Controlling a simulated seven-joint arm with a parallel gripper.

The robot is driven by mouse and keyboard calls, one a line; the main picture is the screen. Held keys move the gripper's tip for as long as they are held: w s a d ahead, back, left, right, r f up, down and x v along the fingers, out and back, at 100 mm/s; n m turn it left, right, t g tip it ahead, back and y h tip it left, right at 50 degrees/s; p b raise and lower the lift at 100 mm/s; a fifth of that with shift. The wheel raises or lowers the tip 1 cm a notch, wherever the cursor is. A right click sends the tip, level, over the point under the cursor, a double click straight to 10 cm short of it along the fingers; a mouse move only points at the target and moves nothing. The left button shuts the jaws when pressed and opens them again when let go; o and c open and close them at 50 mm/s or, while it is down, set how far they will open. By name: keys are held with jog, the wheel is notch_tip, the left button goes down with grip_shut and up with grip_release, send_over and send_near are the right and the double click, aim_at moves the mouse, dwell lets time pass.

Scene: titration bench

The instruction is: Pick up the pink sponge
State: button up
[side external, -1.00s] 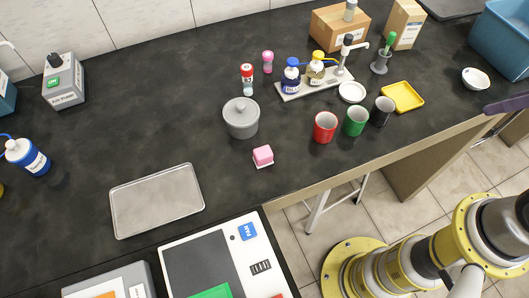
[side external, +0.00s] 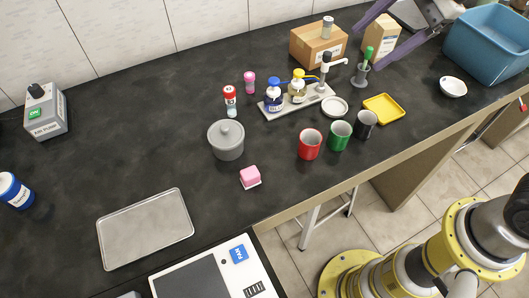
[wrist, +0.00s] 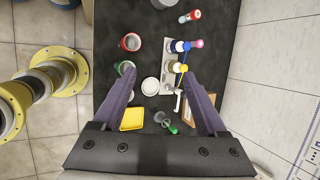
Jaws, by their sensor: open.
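The pink sponge (side external: 250,175) is a small block with a white underside. It lies on the black bench near its front edge, in front of the grey lidded pot (side external: 226,141) and left of the red mug (side external: 310,144). My gripper (side external: 368,40) is at the upper right of the side view, above the back of the bench near the cardboard boxes, well away from the sponge. In the wrist view my gripper (wrist: 165,77) shows two purple fingers spread wide with nothing held between them. I cannot make out the sponge in the wrist view.
A green mug (side external: 340,135), a dark mug (side external: 366,124) and a yellow tray (side external: 384,108) stand right of the red mug. A pump-bottle stand (side external: 318,96) is behind them. A metal tray (side external: 145,228) lies left of the sponge. Bench around the sponge is clear.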

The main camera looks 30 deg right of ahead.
jog(key=w+a+f+m+g+y, duration=0.1)
jog(key=w+a+f, duration=0.1)
jog(key=a+f, duration=0.3)
jog(key=w+a+f+m+g, duration=0.1)
jog(key=w+a+f+g, duration=0.15)
jog(key=a, duration=0.45)
jog(key=n+g, duration=0.1)
send_near(251, 172)
jog(key=shift+h, duration=0.3)
jog(key=x, duration=0.2)
jog(key=a+x, duration=0.1)
jog(key=x, duration=0.2)
jog(key=shift+w+a+r, duration=0.1)
jog(key=shift+w+r, duration=0.05)
jog(key=shift+w, duration=0.05)
jog(key=shift+d+x, duration=0.15)
jog(key=shift+x, duration=1.2)
jog(key=shift+d+x, duration=0.2)
jog(key=shift+x, duration=1.15)
jog(key=shift+s, duration=0.15)
grip_shut()
